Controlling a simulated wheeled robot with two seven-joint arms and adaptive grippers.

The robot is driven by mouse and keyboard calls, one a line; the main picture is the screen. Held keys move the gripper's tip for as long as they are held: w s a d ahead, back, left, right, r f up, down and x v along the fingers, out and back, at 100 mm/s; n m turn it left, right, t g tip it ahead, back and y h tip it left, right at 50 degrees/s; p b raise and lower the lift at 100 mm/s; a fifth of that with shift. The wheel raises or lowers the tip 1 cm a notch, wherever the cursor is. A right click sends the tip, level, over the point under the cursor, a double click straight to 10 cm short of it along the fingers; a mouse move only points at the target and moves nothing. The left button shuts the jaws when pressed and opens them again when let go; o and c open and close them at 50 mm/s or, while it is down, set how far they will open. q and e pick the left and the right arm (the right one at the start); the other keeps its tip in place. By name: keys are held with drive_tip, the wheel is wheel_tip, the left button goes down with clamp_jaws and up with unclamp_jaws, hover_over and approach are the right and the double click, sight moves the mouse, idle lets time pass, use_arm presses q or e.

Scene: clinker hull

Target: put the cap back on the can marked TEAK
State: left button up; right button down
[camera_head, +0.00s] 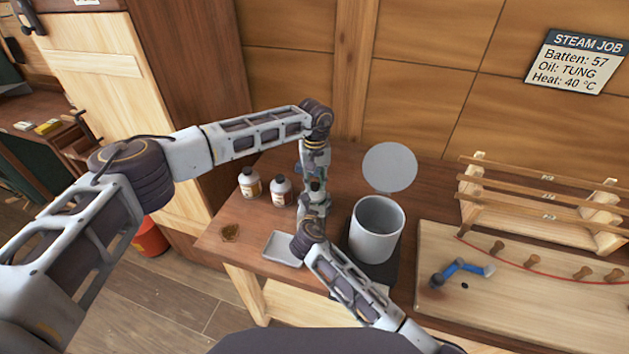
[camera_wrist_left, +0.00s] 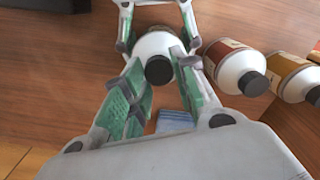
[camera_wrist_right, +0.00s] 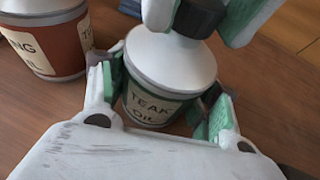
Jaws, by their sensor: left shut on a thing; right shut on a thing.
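The can marked TEAK OIL (camera_wrist_right: 160,98) stands upright between the fingers of my right gripper (camera_wrist_right: 165,105), which is shut on its body. My left gripper (camera_wrist_left: 158,85) is shut on the dark cap (camera_wrist_left: 159,70), which also shows in the right wrist view (camera_wrist_right: 198,17). The cap is over the can's white top. I cannot tell whether it is seated on the neck or just above it. In the head view, my left gripper (camera_head: 315,178) comes down from above and my right gripper (camera_head: 312,208) is just below it. They largely hide the can there.
Two other capped cans (camera_head: 249,183) (camera_head: 280,190) stand left of my grippers. A white tray (camera_head: 283,248) and a brown patch (camera_head: 230,232) lie in front. A large grey pot (camera_head: 377,232) stands close on the right, beside a board (camera_head: 520,270) with a blue tool (camera_head: 460,270).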

use_arm(q)
drive_tip(key=m, duration=0.4)
drive_tip(key=shift+m, duration=2.7)
drive_tip(key=o, duration=0.7)
drive_tip(key=shift+d, duration=0.1)
drive_tip(key=shift+r, duration=2.2)
drive_tip(key=shift+s+f, duration=0.1)
drive_tip(key=shift+c, duration=0.3)
